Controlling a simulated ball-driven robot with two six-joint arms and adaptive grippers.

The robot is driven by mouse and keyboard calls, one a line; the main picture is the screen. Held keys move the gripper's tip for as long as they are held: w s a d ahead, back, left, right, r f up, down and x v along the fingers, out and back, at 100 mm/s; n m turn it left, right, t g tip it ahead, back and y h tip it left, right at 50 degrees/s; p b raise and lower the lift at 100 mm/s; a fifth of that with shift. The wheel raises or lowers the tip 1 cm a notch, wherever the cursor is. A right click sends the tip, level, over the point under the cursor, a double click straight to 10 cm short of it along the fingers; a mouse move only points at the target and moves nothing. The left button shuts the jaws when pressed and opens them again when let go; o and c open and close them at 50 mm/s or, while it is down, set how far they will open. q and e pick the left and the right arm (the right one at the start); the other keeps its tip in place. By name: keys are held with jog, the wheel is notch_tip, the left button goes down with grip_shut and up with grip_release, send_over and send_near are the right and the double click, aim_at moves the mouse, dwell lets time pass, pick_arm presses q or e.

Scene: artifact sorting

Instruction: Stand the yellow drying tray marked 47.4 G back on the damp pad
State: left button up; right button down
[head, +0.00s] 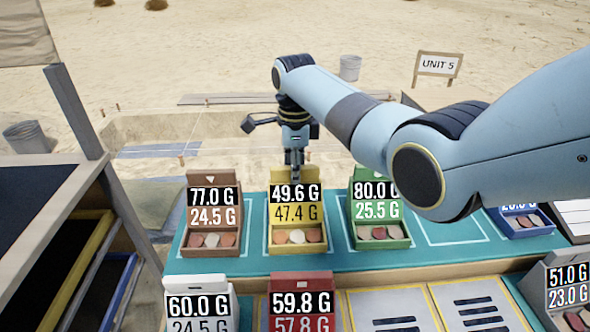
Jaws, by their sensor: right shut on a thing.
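The yellow drying tray (296,250) is marked 47.4 G on its yellow face, with 49.6 G on a black display above. It appears upright on the teal pad (340,254), inside a pale outlined place, with several round pieces in its front. Whether its base touches the pad everywhere I cannot tell. My right gripper (295,176) points straight down and is shut on the top of the yellow tray's back; the fingertips are partly hard to make out. My left gripper is not in view.
A brown tray (209,243) stands left of the yellow one, a green tray (380,233) right. A blue tray (526,222) is farther right. White (199,304), red (301,311) and grey (570,297) trays stand in front. A shelf rack (60,190) is at left.

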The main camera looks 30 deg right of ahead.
jog(key=c, duration=1.3)
grip_release()
jog(key=shift+o, duration=0.2)
notch_tip(320, 180, up, 12)
jog(key=shift+r, duration=0.15)
